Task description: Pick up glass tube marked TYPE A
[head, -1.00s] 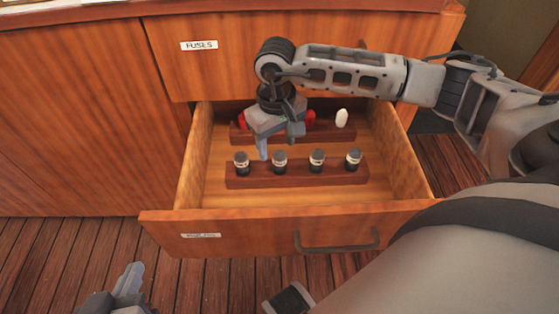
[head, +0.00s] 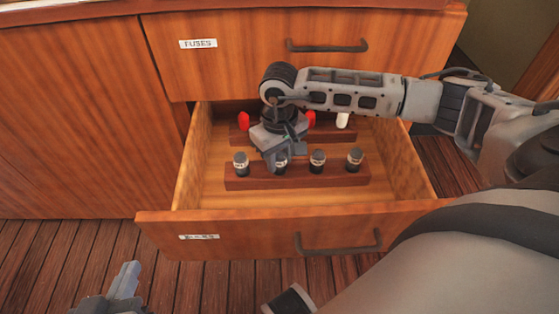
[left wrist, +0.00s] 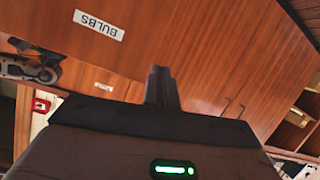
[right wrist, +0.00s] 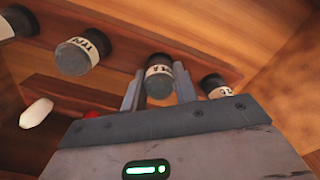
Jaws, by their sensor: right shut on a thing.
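Several dark-capped glass tubes with white label bands stand upright in the front wooden rack (head: 330,180) inside the open drawer. My right gripper (head: 279,166) reaches down from above, shut on the second tube from the left (head: 284,160). In the right wrist view this tube (right wrist: 158,78) is between the two fingers; its label is partly turned away and seems to end in "A". A neighbouring tube (right wrist: 82,52) shows only "TYP". The other labels cannot be read fully. My left gripper (head: 129,280) is low at the left, outside the drawer, shut and empty; its fingers (left wrist: 162,88) touch.
Behind is a second rack (head: 237,135) with red bulbs (head: 244,121) and a white bulb (head: 343,120). The closed drawer marked FUSES (head: 198,44) is above. The open drawer's front (head: 270,236) and side walls surround the racks. A BULBS label (left wrist: 99,25) shows in the left wrist view.

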